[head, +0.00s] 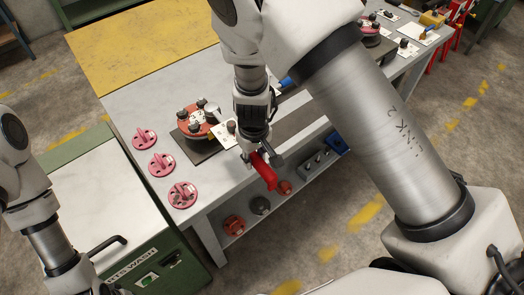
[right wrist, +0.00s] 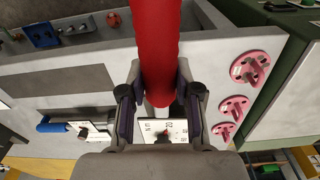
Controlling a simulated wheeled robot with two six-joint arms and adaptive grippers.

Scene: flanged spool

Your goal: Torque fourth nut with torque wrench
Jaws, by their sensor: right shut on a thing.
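My right gripper (head: 257,158) is shut on a red handle (head: 267,177), which looks like the torque wrench's grip, near the front edge of the grey workbench. In the right wrist view the red handle (right wrist: 157,45) runs up between the two fingers of the gripper (right wrist: 157,95). The red flanged spool (head: 192,125) with dark nuts on top stands on a dark plate, left of my right gripper. The wrench's far end is hidden, so I cannot tell whether it touches a nut. My left arm shows at the left edge, its gripper out of frame.
Several pink flanged parts (head: 161,164) stand at the bench's left end. A blue-handled tool (right wrist: 55,126) lies on the bench. The lower shelf holds a blue bin (head: 337,142) and red parts (head: 233,224). A green parts-wash cabinet (head: 95,190) stands left of the bench.

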